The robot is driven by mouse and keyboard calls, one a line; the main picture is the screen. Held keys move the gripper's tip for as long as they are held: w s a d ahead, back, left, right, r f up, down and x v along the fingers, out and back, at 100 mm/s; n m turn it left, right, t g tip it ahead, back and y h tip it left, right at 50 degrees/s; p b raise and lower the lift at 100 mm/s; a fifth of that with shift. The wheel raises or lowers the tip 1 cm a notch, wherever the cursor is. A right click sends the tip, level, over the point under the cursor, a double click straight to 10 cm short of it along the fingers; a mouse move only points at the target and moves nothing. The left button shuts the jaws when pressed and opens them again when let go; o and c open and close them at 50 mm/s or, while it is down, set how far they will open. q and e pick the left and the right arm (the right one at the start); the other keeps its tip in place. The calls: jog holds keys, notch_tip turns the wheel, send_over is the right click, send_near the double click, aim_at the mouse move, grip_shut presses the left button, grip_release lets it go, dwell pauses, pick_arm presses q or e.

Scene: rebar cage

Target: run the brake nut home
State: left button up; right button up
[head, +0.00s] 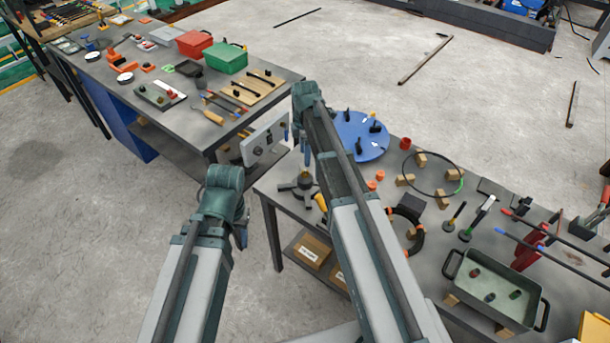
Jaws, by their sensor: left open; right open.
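A dark hub with several stubby arms (298,187) lies on the near bench, left of my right forearm; it may be the brake nut, but I cannot tell for sure. An upright pale plate with a dark round knob (258,149) stands behind it. My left gripper (242,236) hangs below the bent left arm, over the floor left of the bench. Most of it is hidden behind the arm. My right gripper (304,146) hangs below the raised right elbow, near the plate, largely hidden by the arm. Both are open, and I see nothing held.
A blue round tray (358,137) with black pieces, a thin ring (407,175), wooden blocks and a grey-green tub (459,282) crowd the near bench. The far bench (180,123) carries red and green boxes and tools. Open concrete floor lies left.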

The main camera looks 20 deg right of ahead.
aim_at(305, 172)
notch_tip(305, 172, down, 8)
jog(key=b, duration=0.6)
jog(key=shift+b, duration=0.4)
jog(key=shift+r, duration=0.1)
grip_shut()
